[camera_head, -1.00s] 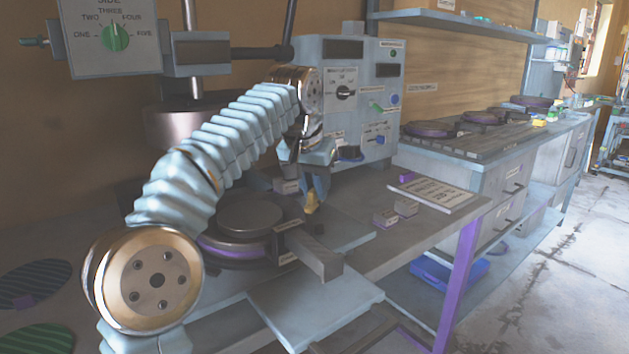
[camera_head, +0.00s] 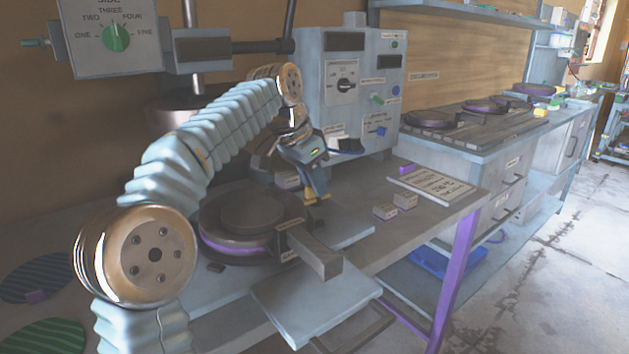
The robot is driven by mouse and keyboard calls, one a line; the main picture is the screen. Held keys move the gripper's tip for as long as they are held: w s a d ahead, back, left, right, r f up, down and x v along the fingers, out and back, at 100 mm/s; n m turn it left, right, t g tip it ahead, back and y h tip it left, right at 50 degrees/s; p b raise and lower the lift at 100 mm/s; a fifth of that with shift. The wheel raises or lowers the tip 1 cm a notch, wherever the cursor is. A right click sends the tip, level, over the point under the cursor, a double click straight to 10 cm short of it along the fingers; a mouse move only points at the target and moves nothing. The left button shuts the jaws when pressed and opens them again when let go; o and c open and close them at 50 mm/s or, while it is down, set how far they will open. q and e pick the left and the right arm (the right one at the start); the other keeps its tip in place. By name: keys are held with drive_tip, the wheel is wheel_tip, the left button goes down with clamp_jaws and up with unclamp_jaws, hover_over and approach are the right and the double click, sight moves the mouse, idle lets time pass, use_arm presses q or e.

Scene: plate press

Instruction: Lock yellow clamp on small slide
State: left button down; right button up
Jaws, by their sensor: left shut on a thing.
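My left gripper (camera_head: 317,195) reaches down behind the dark round plate mould and is shut on a small yellow part, which looks like the yellow clamp (camera_head: 312,199). Only a little yellow shows around the fingertips. The clamp's lower end and its exact position cannot be made out. A pale blue flat slide (camera_head: 350,233), the smaller of two, lies just below and right of the fingertips. The larger pale slide (camera_head: 315,305) sticks out at the front. My right gripper is not in view.
The dark round mould (camera_head: 252,210) with a purple band and a block handle (camera_head: 315,255) stands close in front of the gripper. A control box (camera_head: 348,95) stands behind. Two small blocks (camera_head: 395,206) and a sign plate (camera_head: 437,185) lie to the right.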

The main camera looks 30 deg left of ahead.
sight(303, 200)
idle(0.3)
use_arm(q)
drive_tip(key=c, duration=1.1)
unclamp_jaws()
drive_tip(key=v, duration=0.7)
drive_tip(key=shift+s+r, duration=0.15)
drive_tip(key=shift+r, duration=0.1)
